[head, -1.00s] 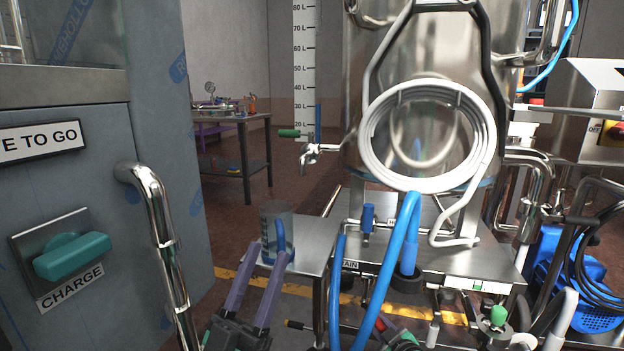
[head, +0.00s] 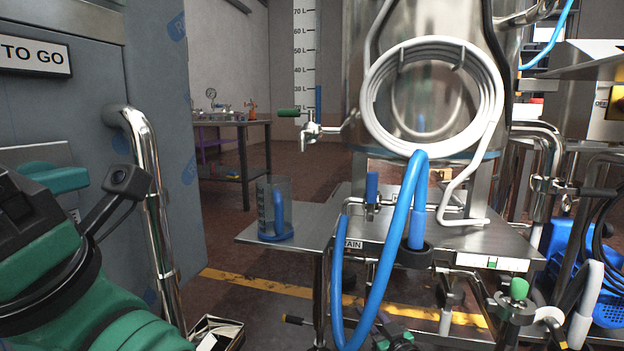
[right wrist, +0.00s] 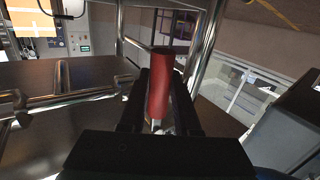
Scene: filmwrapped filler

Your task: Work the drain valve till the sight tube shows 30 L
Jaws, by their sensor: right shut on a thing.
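The sight tube (head: 318,98) is a narrow blue column beside a litre scale (head: 303,60) behind the tank; its top stands close to the 30 L mark. A valve with an upright blue handle (head: 372,187) sits above a DRAIN label (head: 352,244) at the bench edge, and a blue hose (head: 336,285) runs down nearby. My right gripper (right wrist: 158,100) is shut on a red handle (right wrist: 159,82) in the right wrist view. In the head view only part of my right gripper (head: 393,337) shows at the bottom edge. My left arm crosses the left foreground; its fingertips are out of sight.
A clear beaker (head: 272,212) with blue in its bottom stands on the steel bench (head: 262,236). A green-handled tap (head: 300,118) sticks out left of the tank (head: 425,100). A cabinet with a bent steel pipe (head: 152,200) is at left. Valves crowd below the bench.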

